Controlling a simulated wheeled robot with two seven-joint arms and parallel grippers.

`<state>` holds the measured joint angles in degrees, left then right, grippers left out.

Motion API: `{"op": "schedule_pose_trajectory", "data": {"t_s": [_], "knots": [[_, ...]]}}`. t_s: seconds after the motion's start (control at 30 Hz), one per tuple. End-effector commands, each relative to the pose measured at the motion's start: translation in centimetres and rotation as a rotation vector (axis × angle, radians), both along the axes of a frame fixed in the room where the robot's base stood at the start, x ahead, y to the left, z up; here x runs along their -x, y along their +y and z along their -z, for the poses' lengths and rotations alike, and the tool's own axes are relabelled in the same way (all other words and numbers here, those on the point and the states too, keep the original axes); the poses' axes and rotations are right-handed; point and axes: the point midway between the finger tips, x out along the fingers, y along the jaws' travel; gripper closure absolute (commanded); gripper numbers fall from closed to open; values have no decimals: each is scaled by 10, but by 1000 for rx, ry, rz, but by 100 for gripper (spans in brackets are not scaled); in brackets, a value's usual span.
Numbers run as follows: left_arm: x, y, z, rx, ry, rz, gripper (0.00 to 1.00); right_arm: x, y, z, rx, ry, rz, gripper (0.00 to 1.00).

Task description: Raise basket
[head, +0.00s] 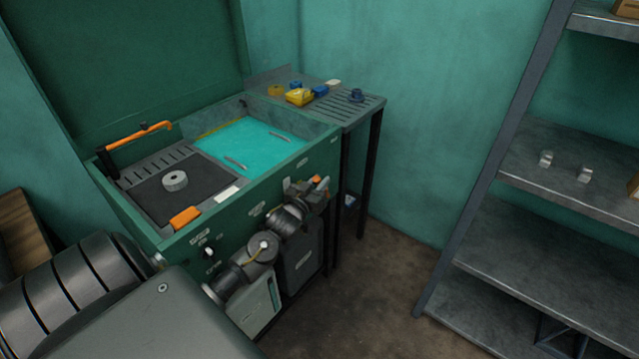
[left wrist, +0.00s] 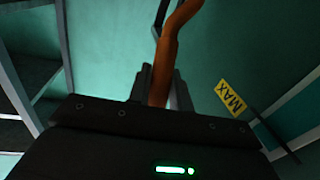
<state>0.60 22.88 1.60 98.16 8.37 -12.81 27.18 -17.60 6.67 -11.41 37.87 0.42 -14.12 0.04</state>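The green washing tank (head: 318,150) stands by the wall with its lid up and bright cyan liquid (head: 240,142) inside. Two slender metal pieces show at the liquid. I cannot clearly make out a basket; any below the surface is hidden. My left gripper (head: 307,187) is at the front right of the tank, small and hard to read there. In the left wrist view its fingers (left wrist: 163,85) flank an orange bar (left wrist: 170,45) closely and appear closed on it. My right gripper is out of view.
A dark mat with a grey ring (head: 175,180) and an orange block (head: 186,217) lie left of the liquid. A side table (head: 375,101) holds small yellow and blue parts. Metal shelves (head: 560,160) stand at the right.

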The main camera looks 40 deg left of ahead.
Motion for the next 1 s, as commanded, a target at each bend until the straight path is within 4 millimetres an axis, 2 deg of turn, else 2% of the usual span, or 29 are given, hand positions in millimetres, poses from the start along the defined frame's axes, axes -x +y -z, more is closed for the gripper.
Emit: {"op": "schedule_pose_trajectory", "data": {"t_s": [0.27,0.47,0.6,0.8,0.9,1.0], "knots": [[0,-2,0,0,0,1,100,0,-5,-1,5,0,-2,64],[-3,-1,-6,1,26,2,100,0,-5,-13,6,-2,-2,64],[-11,0,-15,2,85,1,100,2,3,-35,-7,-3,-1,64],[-31,1,-29,6,231,0,100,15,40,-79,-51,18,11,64],[-42,3,-33,8,324,-4,100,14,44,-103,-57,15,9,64],[-51,10,-34,12,420,-14,100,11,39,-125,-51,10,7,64]]}}
